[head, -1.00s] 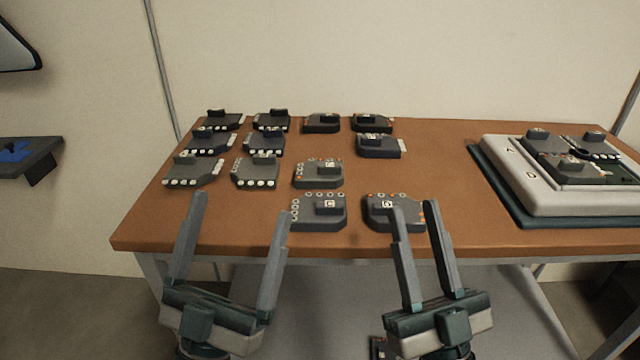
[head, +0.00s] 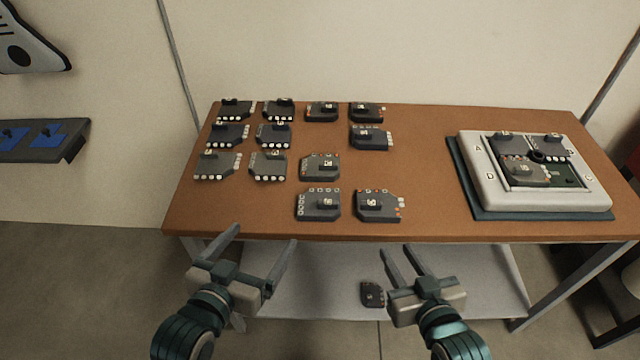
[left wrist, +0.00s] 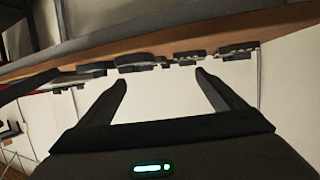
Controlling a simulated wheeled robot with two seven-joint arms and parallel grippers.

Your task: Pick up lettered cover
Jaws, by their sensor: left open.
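Several dark grey covers with small lettered tags lie on the brown table (head: 440,225). Two are at the front edge, a left one (head: 318,206) and a right one (head: 378,207). Another dark lettered piece (head: 372,294) lies low on the shelf under the table. My left gripper (head: 266,237) is open and empty, just in front of the table's front edge, below the covers in the picture. The left wrist view shows its spread fingers (left wrist: 160,80) with a row of pieces (left wrist: 140,62) beyond. My right gripper (head: 396,250) is empty, with a narrower gap between its fingers, left of the table's front right part.
A white tray-like unit (head: 485,196) marked A and D holds several dark pieces on a teal base at the table's right. The table between it and the covers is clear. A grey shelf (head: 310,285) lies below. A wall shelf (head: 70,140) with blue pieces is at left.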

